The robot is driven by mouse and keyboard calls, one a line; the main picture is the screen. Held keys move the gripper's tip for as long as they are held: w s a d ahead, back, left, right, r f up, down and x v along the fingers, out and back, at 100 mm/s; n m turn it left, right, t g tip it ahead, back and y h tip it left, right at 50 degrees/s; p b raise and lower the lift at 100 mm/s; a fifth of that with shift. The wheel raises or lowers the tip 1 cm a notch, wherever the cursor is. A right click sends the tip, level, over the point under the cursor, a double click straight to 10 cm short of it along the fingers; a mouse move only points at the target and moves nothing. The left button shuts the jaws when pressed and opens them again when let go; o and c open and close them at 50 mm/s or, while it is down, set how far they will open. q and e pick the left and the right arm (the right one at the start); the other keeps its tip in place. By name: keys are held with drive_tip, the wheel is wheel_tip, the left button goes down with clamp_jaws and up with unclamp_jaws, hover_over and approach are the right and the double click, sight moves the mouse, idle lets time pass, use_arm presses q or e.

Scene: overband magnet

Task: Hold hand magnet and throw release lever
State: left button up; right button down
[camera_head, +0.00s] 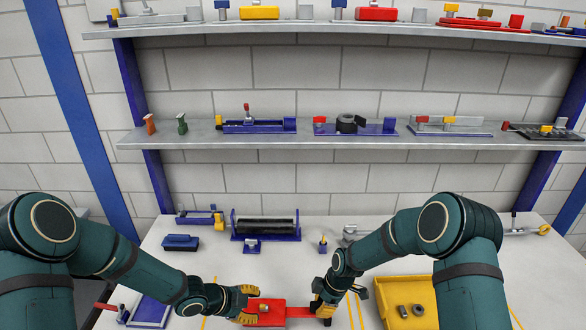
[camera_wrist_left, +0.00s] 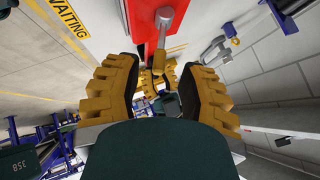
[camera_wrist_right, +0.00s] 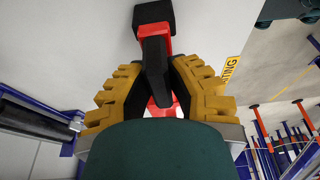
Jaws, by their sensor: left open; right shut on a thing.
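The hand magnet (camera_head: 298,311) is a red bar lying on the pale bench at the front middle; it also shows red in the left wrist view (camera_wrist_left: 150,38). My right gripper (camera_head: 324,306) is shut on its black handle (camera_wrist_right: 154,58), which sits between the yellow fingers in the right wrist view. The release lever (camera_wrist_left: 161,38) is a grey rod with a brownish end on the red body. My left gripper (camera_head: 252,306) is open at the magnet's left end. In the left wrist view its fingers (camera_wrist_left: 160,85) are spread wide, with the lever ahead of the gap, not clasped.
A yellow tray (camera_head: 390,322) with small metal parts stands right of the magnet. A blue frame with a black roller (camera_head: 265,228) and a blue block (camera_head: 180,242) stand behind. Shelves (camera_head: 350,140) of fixtures line the wall.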

sight(263, 305)
use_arm(q)
drive_tip(key=shift+x, duration=2.2)
clamp_jaws()
drive_tip(key=shift+d+g, duration=0.15)
drive_tip(key=shift+g, duration=0.15)
